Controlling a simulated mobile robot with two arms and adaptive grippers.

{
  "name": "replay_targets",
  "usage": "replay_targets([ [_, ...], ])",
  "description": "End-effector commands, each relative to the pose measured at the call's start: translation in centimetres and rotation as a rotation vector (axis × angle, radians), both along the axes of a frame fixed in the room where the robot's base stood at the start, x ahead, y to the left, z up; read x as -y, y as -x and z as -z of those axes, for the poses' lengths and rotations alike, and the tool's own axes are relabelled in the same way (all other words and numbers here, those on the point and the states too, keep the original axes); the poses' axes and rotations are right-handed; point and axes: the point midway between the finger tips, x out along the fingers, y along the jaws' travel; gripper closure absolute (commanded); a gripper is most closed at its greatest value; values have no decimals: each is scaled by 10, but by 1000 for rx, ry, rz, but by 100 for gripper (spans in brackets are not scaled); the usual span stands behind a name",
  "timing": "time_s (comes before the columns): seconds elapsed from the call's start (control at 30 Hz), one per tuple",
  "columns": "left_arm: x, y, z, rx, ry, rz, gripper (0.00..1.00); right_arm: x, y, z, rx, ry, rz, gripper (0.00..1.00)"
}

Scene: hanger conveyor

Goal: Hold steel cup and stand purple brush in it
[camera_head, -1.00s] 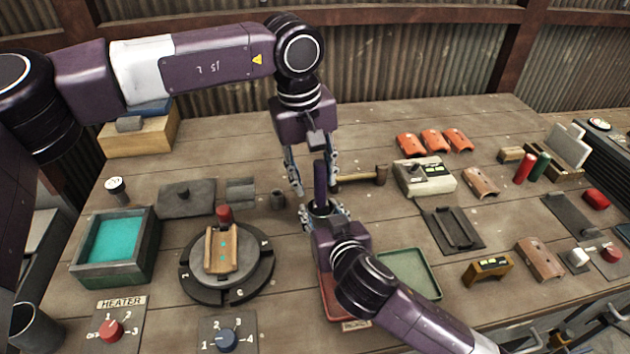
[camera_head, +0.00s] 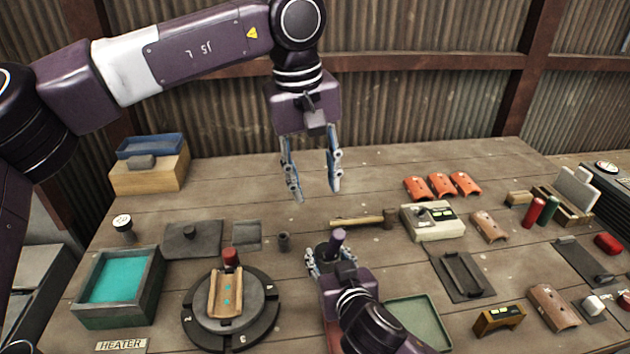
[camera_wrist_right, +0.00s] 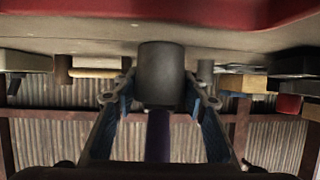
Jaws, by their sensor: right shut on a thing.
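The steel cup (camera_wrist_right: 161,75) is dark grey and sits between the fingers of my right gripper (camera_wrist_right: 160,103), which is shut on it. The right wrist view is upside down. In the head view the right gripper (camera_head: 327,260) is around the cup, and its wrist hides much of the cup. The purple brush (camera_head: 338,238) stands in the cup, roughly upright, with its purple end sticking out. It also shows in the right wrist view (camera_wrist_right: 158,135). My left gripper (camera_head: 314,192) is open and empty, above and apart from the brush.
A hammer (camera_head: 365,220) lies just behind the cup. The turntable (camera_head: 230,310) with a wooden piece is to the left, and a green tray (camera_head: 418,318) is to the right of my right wrist. A small dark cup (camera_head: 285,241) stands left of the steel cup.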

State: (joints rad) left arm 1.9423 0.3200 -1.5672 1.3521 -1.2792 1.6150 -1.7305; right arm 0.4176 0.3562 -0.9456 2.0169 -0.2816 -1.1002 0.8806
Motion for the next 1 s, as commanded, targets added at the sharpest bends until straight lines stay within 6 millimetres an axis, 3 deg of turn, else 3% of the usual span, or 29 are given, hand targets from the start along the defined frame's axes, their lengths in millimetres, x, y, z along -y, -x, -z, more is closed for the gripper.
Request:
replay_targets([
  [0.2, 0, 0, 0, 0, 0, 0, 63, 0, 0, 0, 0, 0, 0, 40],
  [0.57, 0, 0, 0, 0, 0, 0, 63, 1, 5, -2, 0, 0, -1, 40],
  [0.77, 0, 0, 0, 0, 0, 0, 63, 8, 30, -12, -2, -3, -2, 40],
  [1.0, 0, 0, 0, 0, 0, 0, 63, 20, 74, -31, -2, -3, -2, 40],
])
